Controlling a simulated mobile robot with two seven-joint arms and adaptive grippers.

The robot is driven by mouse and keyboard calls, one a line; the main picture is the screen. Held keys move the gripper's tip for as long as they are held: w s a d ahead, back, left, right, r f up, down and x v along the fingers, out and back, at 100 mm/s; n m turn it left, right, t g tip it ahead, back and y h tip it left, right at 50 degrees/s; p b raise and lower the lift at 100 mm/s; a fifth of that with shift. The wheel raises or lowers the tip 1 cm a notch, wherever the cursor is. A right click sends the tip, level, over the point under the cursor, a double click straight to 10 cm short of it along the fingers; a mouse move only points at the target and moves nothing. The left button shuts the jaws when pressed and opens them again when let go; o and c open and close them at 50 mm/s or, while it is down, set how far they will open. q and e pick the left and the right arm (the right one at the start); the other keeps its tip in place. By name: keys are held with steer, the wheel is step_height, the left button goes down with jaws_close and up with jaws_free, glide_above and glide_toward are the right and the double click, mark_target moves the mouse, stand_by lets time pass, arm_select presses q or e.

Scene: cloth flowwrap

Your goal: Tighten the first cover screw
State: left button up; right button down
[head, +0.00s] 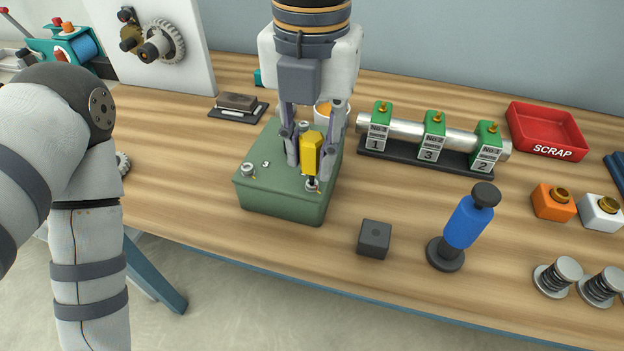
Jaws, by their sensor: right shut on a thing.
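My right gripper (310,160) points down over the box, shut on the yellow handle of a screwdriver (311,152). The screwdriver is about upright, its dark shaft ending at the front right screw. I cannot tell whether the tip is seated. My left arm is at the left; its gripper is out of view.
Right of the box are a small dark block (374,239), a blue-handled tool on a round base (463,225) and a rack of numbered green clamps (432,145). A red scrap tray (546,132) is at the back right.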

steer(key=shift+f, duration=0.1)
steer(key=shift+r, duration=2.4)
